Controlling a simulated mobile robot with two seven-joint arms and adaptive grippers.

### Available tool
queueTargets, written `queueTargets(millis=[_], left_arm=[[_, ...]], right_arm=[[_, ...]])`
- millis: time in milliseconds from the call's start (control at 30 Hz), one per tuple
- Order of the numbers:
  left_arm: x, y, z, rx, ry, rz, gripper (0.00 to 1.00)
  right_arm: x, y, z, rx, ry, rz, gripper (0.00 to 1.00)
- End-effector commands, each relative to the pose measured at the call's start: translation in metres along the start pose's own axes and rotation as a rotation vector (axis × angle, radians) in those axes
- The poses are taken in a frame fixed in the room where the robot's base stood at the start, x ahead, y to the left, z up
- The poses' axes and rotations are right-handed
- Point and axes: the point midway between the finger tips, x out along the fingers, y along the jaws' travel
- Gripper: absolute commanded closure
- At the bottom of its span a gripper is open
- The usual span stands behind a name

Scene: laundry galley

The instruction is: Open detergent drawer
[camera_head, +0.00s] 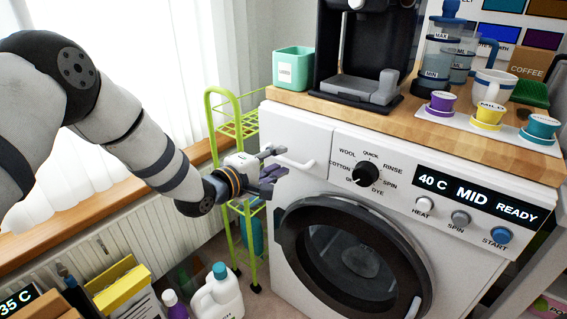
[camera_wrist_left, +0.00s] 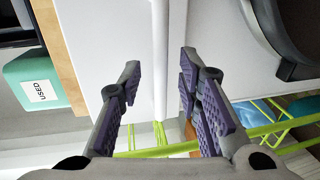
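The detergent drawer (camera_head: 316,149) is at the upper left of the white washing machine's front. Its front looks flush with the panel, so it appears shut. Its white bar handle (camera_head: 296,163) sticks out near the left edge. In the left wrist view the handle (camera_wrist_left: 160,50) runs up the picture, in line with the space between the fingers. My left gripper (camera_head: 277,162) is open and empty, just left of the handle. Its purple-padded fingers lie on either side of the handle's line. I cannot tell whether they touch it. My right gripper is not in view.
A green wire rack (camera_head: 231,125) stands close behind my left gripper, beside the machine. The program dial (camera_head: 366,173) and round door (camera_head: 352,258) are to the right and below. The wooden top (camera_head: 450,126) carries a coffee machine (camera_head: 362,55) and a teal USED bin (camera_head: 293,68).

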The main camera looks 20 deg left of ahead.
Motion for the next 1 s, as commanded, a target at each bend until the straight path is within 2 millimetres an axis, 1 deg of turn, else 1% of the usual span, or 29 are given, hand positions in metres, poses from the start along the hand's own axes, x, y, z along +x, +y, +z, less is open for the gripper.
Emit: queueTargets(millis=[33,167,433,467,500,567,600,867,967,1000], left_arm=[[0.008,-0.003,0.0,0.003,-0.001,-0.003,0.69],[0.02,-0.001,0.0,0.001,0.0,-0.002,0.69],[0.022,0.0,0.0,0.0,0.0,-0.002,0.69],[0.022,0.0,0.0,0.0,0.0,-0.002,0.75],[0.022,-0.001,0.0,0.0,0.0,-0.002,0.84],[0.022,-0.001,0.0,0.0,0.0,-0.002,0.98],[0.022,-0.001,0.0,0.001,0.0,-0.002,1.0],[0.02,0.0,0.0,0.0,0.001,-0.002,1.0],[0.01,0.001,-0.001,-0.002,0.002,-0.001,1.0],[0.004,0.001,-0.001,-0.001,0.002,-0.002,1.0]], right_arm=[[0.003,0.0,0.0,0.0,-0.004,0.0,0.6],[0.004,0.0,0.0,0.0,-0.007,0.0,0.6],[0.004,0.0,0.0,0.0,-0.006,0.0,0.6],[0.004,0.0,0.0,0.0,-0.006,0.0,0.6],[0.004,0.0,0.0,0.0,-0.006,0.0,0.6],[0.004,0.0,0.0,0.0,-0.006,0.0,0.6],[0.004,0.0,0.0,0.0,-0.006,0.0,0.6],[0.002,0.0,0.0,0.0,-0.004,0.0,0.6],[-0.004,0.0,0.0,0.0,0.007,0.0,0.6],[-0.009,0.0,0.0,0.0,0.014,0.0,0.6]])
